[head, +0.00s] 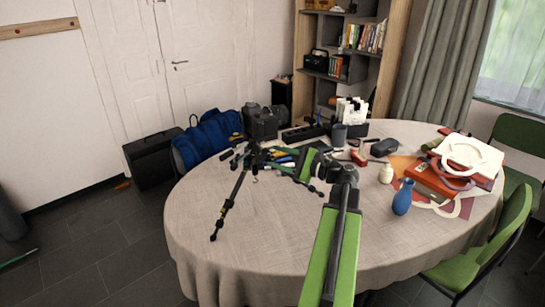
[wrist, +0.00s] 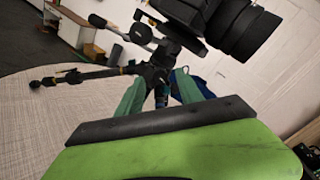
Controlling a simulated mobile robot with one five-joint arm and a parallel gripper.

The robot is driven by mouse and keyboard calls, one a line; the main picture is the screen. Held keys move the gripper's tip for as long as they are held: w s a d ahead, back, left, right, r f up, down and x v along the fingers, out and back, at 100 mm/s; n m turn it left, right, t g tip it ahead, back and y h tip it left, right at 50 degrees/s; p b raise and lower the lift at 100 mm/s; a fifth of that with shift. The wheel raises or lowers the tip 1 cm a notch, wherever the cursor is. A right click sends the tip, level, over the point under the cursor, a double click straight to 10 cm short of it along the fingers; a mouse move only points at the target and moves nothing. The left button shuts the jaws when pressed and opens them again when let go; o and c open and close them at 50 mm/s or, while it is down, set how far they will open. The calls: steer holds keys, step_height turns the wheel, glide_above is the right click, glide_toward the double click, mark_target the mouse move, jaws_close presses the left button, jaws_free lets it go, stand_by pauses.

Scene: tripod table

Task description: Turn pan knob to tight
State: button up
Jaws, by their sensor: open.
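A black camera (head: 262,122) sits on a small black tripod (head: 236,192) at the left of the round table. In the wrist view the camera (wrist: 232,24) fills the top right, with the tripod head (wrist: 172,48) below it. A pale round disc (wrist: 141,33) shows at the left of the head; I cannot tell which part is the pan knob. My gripper (head: 305,165) is over the table, right of the tripod. In the wrist view its green fingers (wrist: 161,82) are apart, with the tripod's centre between them in the picture. It holds nothing that I can see.
Several tools and pens (head: 284,160) lie around the tripod. A blue bag (head: 208,138) is behind it. A blue vase (head: 403,198), a white bottle (head: 386,174) and stacked boxes (head: 436,182) stand at the right. The table's (head: 205,255) front left is clear.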

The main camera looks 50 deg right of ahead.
steer(key=shift+x, duration=1.1)
steer(key=shift+c, duration=0.3)
jaws_close()
